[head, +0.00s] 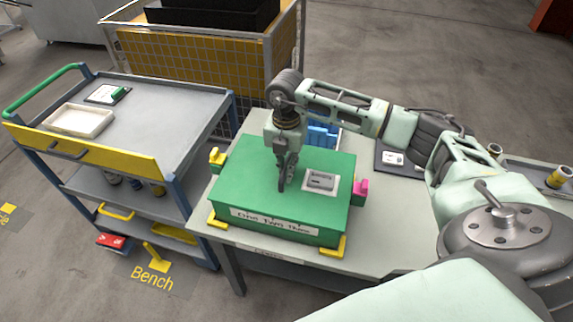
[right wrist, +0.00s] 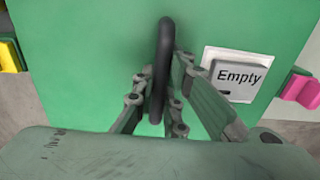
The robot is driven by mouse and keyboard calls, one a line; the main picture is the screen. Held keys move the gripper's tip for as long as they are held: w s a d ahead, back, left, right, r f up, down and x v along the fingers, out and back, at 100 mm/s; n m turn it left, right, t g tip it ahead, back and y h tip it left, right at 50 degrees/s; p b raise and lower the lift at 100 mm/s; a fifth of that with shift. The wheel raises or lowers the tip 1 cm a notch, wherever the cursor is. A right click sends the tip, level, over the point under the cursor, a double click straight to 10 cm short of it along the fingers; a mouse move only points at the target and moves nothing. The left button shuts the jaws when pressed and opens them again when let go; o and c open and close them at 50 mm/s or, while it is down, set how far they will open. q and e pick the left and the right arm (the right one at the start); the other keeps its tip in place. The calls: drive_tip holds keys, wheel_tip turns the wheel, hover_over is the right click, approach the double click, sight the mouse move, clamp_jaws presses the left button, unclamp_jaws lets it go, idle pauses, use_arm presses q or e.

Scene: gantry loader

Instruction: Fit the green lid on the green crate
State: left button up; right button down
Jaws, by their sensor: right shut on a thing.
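The green lid (head: 255,175) lies over the green crate (head: 290,233) on the bench, covering its top; I cannot tell whether it is fully seated. The lid has a dark upright handle (right wrist: 161,70) and a grey plate reading "Empty" (right wrist: 238,76). My right gripper (head: 286,180) points down at the middle of the lid. In the right wrist view its fingers (right wrist: 160,95) are shut on the handle. A yellow clip (head: 217,157) is at the crate's left side and a pink clip (head: 361,188) at its right. My left gripper is not in view.
The crate stands among yellow corner pieces (head: 333,246) on a pale bench (head: 390,235). A blue bin (head: 322,135) is behind it. A dark tray (head: 390,160) lies to the right. A grey trolley (head: 170,105) stands left, a yellow mesh cage (head: 190,80) behind.

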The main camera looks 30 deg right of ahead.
drive_tip(key=c, duration=1.7)
unclamp_jaws()
wheel_tip(320, 180, up, 12)
drive_tip(key=shift+r, duration=0.1)
